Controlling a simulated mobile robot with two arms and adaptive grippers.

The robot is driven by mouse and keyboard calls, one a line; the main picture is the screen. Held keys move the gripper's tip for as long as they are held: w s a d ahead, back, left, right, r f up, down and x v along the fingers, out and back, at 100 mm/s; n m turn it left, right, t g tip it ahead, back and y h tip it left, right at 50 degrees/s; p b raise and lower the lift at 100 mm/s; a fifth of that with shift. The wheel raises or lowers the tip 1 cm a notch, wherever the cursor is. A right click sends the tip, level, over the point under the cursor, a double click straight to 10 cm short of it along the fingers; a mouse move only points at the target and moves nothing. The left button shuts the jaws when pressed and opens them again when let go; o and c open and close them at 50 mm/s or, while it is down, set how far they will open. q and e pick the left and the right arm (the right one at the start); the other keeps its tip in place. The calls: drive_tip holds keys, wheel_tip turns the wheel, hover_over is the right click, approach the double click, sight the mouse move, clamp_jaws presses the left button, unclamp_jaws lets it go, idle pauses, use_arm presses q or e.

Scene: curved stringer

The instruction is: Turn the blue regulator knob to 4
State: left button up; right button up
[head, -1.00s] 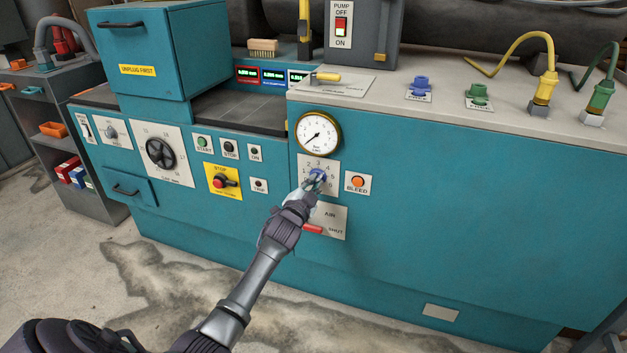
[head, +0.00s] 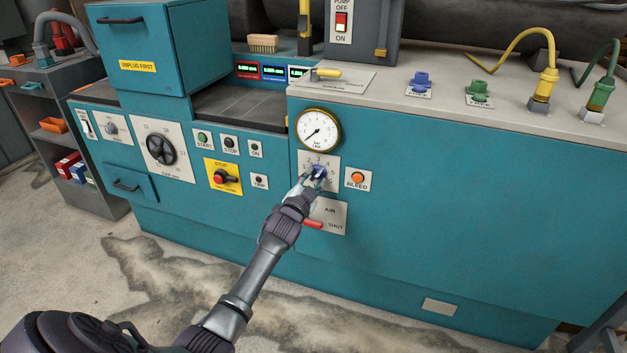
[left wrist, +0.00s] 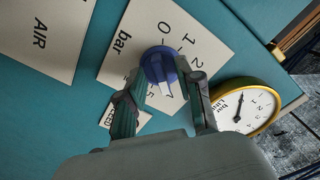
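The blue regulator knob (head: 319,171) sits on a white numbered plate (head: 331,161) on the teal front panel, under a round gauge. In the left wrist view the blue knob (left wrist: 157,62) has a white pointer mark slanting down the picture. The 0, 1 and 2 show there; the number at the pointer is partly hidden by my fingers, so I cannot read it surely. In the head view the left gripper (head: 313,180) partly covers the dial. My right gripper is not in view.
The brass-rimmed gauge (head: 319,130) is just above the dial. The orange BLEED button (head: 357,180) is close on the right. The red AIR lever (head: 313,224) is just below. The panel farther right is bare.

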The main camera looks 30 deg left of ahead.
use_arm(q)
drive_tip(key=v, duration=1.2)
idle(0.4)
